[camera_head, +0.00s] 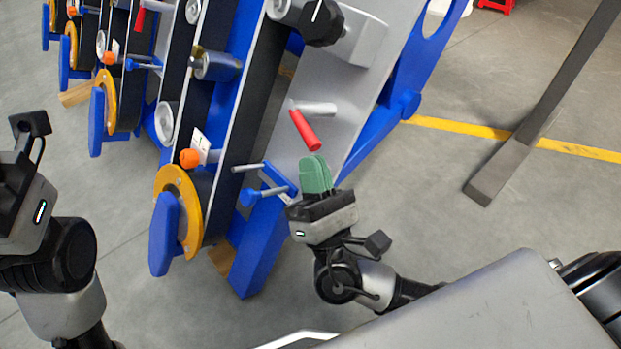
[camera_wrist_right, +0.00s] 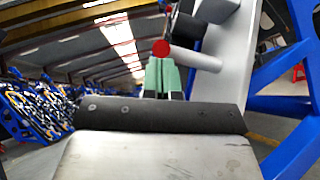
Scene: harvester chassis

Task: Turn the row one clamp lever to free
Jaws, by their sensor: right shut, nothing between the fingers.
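The clamp lever has a red handle (camera_head: 305,130) on a light grey pin on the grey side plate (camera_head: 345,95) of the nearest row unit. The handle slants down and right. My right gripper (camera_head: 316,158) has green fingers, shut and empty, just below the handle's lower end. In the right wrist view, the lever's round red end (camera_wrist_right: 160,48) shows right above the green fingertips (camera_wrist_right: 162,62). I cannot tell whether they touch. My left gripper's body (camera_head: 28,205) is at the left edge of the head view; its fingers are out of frame.
A blue T-handle (camera_head: 268,188) sits close left of my right gripper. An orange knob (camera_head: 190,158) and a yellow disc (camera_head: 180,205) are further left. Similar row units stand behind. Open floor lies right, with a grey post (camera_head: 545,105).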

